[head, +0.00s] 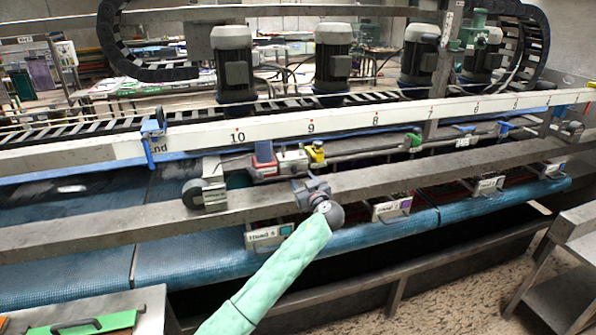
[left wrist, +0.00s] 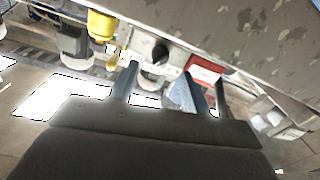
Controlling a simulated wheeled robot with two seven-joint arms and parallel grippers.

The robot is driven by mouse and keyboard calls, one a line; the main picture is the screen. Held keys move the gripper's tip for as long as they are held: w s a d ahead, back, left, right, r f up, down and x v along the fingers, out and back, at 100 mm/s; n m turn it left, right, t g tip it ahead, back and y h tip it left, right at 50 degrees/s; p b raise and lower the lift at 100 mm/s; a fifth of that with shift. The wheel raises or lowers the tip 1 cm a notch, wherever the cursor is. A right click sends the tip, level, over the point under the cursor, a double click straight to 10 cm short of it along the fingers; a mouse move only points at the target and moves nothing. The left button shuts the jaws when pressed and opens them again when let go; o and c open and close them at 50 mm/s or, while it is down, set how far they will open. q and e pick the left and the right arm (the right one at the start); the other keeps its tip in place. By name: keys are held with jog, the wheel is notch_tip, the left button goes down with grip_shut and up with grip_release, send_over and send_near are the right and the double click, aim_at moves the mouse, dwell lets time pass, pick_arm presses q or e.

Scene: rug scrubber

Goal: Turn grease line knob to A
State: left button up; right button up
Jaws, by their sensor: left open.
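My left gripper (head: 312,188) is at the grey front rail, just below and in front of a white-grey box (head: 292,161) with a red block and a yellow fitting. In the left wrist view its two fingers (left wrist: 176,78) are spread apart. Beyond them are a pale box with a dark round knob-like part (left wrist: 160,52), a red part (left wrist: 204,70) and the yellow fitting (left wrist: 101,25). No letter A is readable, and I cannot confirm which part is the grease line knob.
The long grey rail (head: 120,222) crosses in front of the box. A numbered white beam (head: 350,124) and dark motors (head: 333,60) stand behind.

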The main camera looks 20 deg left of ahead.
aim_at(297, 173)
pick_arm(q)
jog(key=p+x, duration=0.2)
jog(key=x, duration=0.1)
jog(key=shift+w+a+r, duration=0.15)
jog(key=shift+w+a, duration=0.1)
jog(key=shift+p+x, duration=0.45)
jog(key=shift+x, duration=0.35)
